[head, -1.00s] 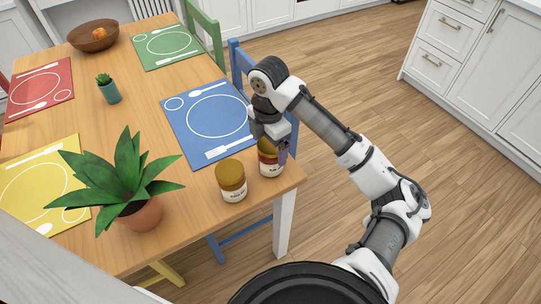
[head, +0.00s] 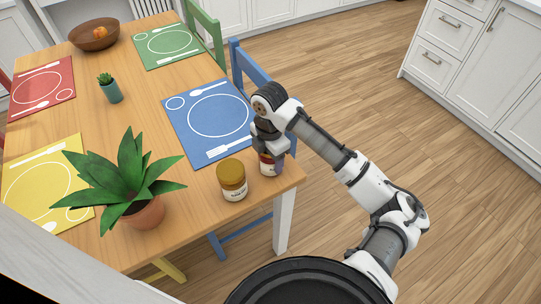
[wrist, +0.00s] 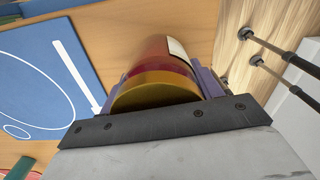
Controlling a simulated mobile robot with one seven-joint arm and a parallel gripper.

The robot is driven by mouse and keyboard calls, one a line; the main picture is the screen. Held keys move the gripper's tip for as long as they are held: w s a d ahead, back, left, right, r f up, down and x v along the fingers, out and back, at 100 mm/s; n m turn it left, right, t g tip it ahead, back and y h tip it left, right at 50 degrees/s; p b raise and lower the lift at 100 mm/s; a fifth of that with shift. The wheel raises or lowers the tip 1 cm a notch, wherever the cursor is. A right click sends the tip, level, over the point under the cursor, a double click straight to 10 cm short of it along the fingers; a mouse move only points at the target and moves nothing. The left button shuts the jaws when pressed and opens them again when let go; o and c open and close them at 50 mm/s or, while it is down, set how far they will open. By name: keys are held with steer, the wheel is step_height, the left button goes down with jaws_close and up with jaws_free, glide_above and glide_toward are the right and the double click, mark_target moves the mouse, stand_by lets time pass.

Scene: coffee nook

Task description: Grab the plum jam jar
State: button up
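A dark red jam jar with a gold lid and a pale label stands upright near the table's front right corner; it fits the plum jam jar (head: 269,168), though its label is too small to read. It also shows in the wrist view (wrist: 163,68), lid toward the palm. My gripper (head: 270,158) is over it, pointing down. Its purple fingers (wrist: 160,82) lie on either side of the jar, close to its sides. They look open around it; firm contact is not visible. My gripper partly hides the jar in the head view.
A second gold-lidded jar (head: 232,181) stands close on the left. A potted plant (head: 143,212) is farther left. The blue placemat (head: 185,140) lies behind the jars. A blue chair (head: 240,62) stands at the table's right edge. The floor to the right is clear.

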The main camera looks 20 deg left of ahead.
steer(key=c, duration=0.7)
steer(key=shift+r, duration=0.1)
